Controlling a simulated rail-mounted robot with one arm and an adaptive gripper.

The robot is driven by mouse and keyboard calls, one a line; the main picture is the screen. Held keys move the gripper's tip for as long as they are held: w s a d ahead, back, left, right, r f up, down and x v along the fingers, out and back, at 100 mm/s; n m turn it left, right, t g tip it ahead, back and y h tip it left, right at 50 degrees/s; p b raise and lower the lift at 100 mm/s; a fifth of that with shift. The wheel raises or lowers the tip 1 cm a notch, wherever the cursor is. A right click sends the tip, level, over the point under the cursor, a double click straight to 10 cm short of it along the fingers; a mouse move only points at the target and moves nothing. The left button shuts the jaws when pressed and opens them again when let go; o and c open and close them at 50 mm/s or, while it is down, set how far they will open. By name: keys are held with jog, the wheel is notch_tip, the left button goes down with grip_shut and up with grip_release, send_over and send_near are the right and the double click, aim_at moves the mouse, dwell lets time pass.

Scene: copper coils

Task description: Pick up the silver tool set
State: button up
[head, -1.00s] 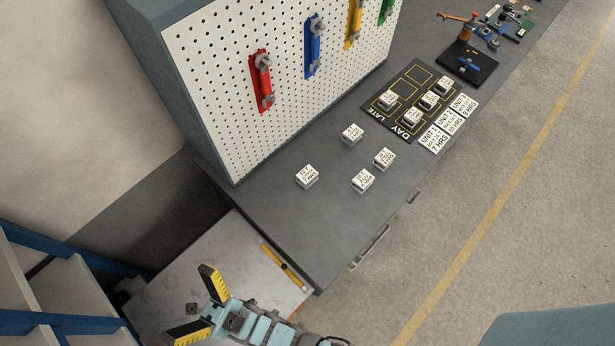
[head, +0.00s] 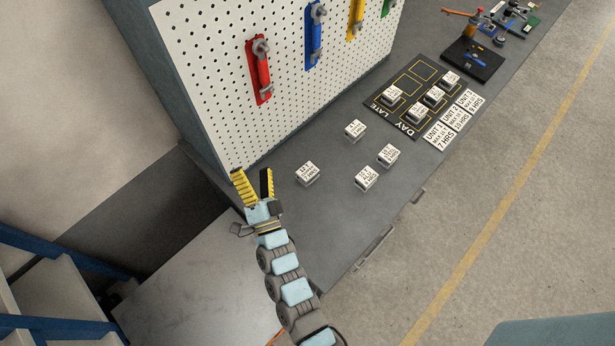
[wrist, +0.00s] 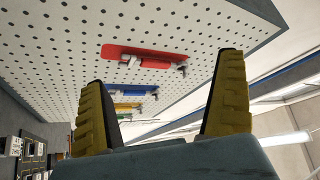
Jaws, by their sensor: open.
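A pegboard (head: 212,70) carries a row of coloured holders with grey-silver tools on them. The red holder (head: 264,84) has a silver tool (head: 261,50) at its upper end; blue (head: 315,48), yellow (head: 357,12) and green (head: 388,6) holders follow to the right, each with grey metal parts. I cannot tell which of these is the silver tool set. My gripper (head: 252,177) is open and empty, below and left of the red holder, near the board's lower edge. In the wrist view, the red holder (wrist: 150,56) lies beyond and between the yellow fingers, apart from them.
Several white labelled blocks (head: 307,173) stand on the grey bench, some on a black DAY/LATE mat (head: 425,75). White unit cards (head: 458,117) lie beside it. A vise-like fixture (head: 472,60) stands farther back. Blue shelving (head: 60,255) is at left.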

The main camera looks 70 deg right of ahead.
jog(key=s+d+f+m+g+y+b, duration=0.1)
jog(key=s+d+f+m+g, duration=0.15)
jog(key=d+f, duration=0.25)
jog(key=s+d+f+m+g+y+b, duration=0.1)
jog(key=s+d+f+m+g+b, duration=0.1)
jog(key=d+f+m, duration=0.3)
jog(key=m+y+b, duration=0.6)
jog(key=m, duration=0.3)
send_near(311, 174)
jog(key=d, duration=0.3)
jog(key=shift+w+r, duration=0.35)
jog(key=shift+w, duration=0.05)
jog(key=s+a+r+m+t+y+b, duration=0.1)
jog(key=s+a+m+t+y+b, duration=0.15)
jog(key=s, duration=0.45)
jog(key=shift+y, duration=0.25)
jog(key=x, duration=1.1)
jog(key=shift+a+b, duration=0.3)
jog(key=shift+g, duration=0.3)
jog(key=shift+x, duration=3.3)
jog(key=shift+d+r, duration=0.1)
jog(key=shift+d, duration=0.05)
jog(key=c, duration=1.2)
jog(key=shift+s, duration=0.1)
jog(key=shift+c, duration=0.2)
